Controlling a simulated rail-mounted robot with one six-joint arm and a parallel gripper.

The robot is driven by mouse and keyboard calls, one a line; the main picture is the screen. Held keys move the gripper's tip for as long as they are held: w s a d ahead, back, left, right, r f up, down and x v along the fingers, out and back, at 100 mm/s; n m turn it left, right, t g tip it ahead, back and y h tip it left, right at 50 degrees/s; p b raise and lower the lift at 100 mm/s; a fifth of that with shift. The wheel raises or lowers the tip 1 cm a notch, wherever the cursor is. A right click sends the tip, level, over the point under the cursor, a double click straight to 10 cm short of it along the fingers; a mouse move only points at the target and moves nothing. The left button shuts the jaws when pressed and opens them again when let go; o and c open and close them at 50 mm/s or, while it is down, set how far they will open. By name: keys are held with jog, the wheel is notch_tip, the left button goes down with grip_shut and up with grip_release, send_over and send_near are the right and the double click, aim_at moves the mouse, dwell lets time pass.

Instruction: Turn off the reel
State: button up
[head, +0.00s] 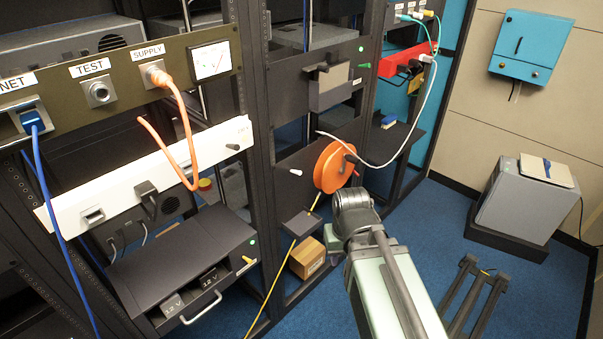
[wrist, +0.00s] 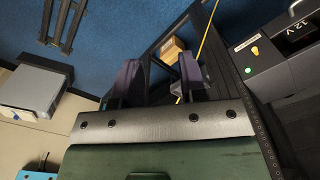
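The orange reel (head: 329,170) is mounted on a dark rack panel in the middle of the head view. A black crank-like part (head: 352,160) sits at its right side. A small white lever or knob (head: 296,171) is on the panel left of the reel. A yellow cable (head: 273,282) runs down below it. My gripper (wrist: 160,73) is open and empty in the wrist view, with its two dark fingers apart. In the head view my arm's wrist is below and right of the reel, and the gripper is mostly hidden behind it. The reel is not seen in the wrist view.
A cardboard box (head: 307,257) lies low in the rack and shows beyond my fingers (wrist: 172,48). A dark shelf block (head: 300,223) juts out below the reel. An orange cable (head: 180,125) and a white cable (head: 400,152) hang nearby. The blue floor at right is partly free.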

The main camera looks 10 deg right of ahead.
jog(key=r+p, duration=0.2)
jog(key=w+r+p, duration=0.1)
jog(key=shift+a+r, duration=0.1)
jog(key=shift+a, duration=0.15)
jog(key=c, duration=0.5)
jog(key=shift+n, duration=0.6)
jog(key=w+r+p, duration=0.2)
jog(key=w, duration=0.1)
jog(key=w+a+r+p, duration=0.1)
jog(key=w+r+p, duration=0.1)
jog(key=w, duration=0.2)
jog(key=w+a+r+p, duration=0.1)
jog(key=w+r+p, duration=0.2)
jog(key=w, duration=0.1)
jog(key=shift+a, duration=0.15)
grip_shut()
jog(key=w+a+r+n+t+p, duration=0.1)
jog(key=w+a+r+n, duration=0.1)
jog(key=w, duration=0.7)
jog(key=w+a+r+n+t+p, duration=0.1)
jog(key=w+n, duration=0.3)
jog(key=w, duration=0.6)
jog(key=shift+w+a+r+y+p, duration=0.15)
jog(key=shift+a+r+y+p, duration=0.25)
jog(key=shift+p, duration=0.4)
jog(key=shift+f, duration=0.1)
